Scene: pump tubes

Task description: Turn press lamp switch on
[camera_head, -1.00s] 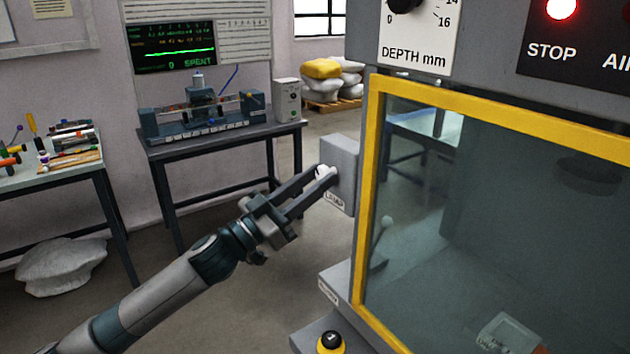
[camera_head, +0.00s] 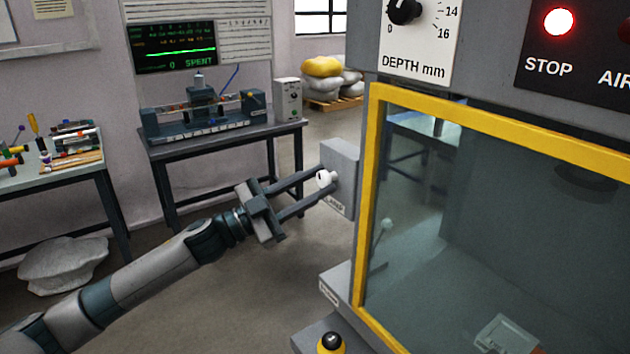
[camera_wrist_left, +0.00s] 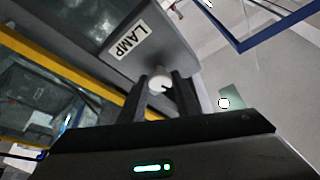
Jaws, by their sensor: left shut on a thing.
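The lamp switch is a small white knob (camera_head: 327,179) on the side of a grey box (camera_head: 343,158) fixed to the left of the press. Its lower edge carries a label, readable as LAMP (camera_wrist_left: 129,40) in the left wrist view. My left gripper (camera_head: 321,183) is shut on the knob, with one finger on each side of it. The knob's white face, with a dark mark, shows between the fingers; it also shows in the left wrist view (camera_wrist_left: 159,79). My right gripper is in neither view.
The press has a yellow-framed window (camera_head: 373,200) just right of the grey box, and a lit red STOP lamp (camera_head: 559,21) above. A yellow-and-black button (camera_head: 331,342) sits below. A table with apparatus (camera_head: 205,132) stands behind; open floor lies between.

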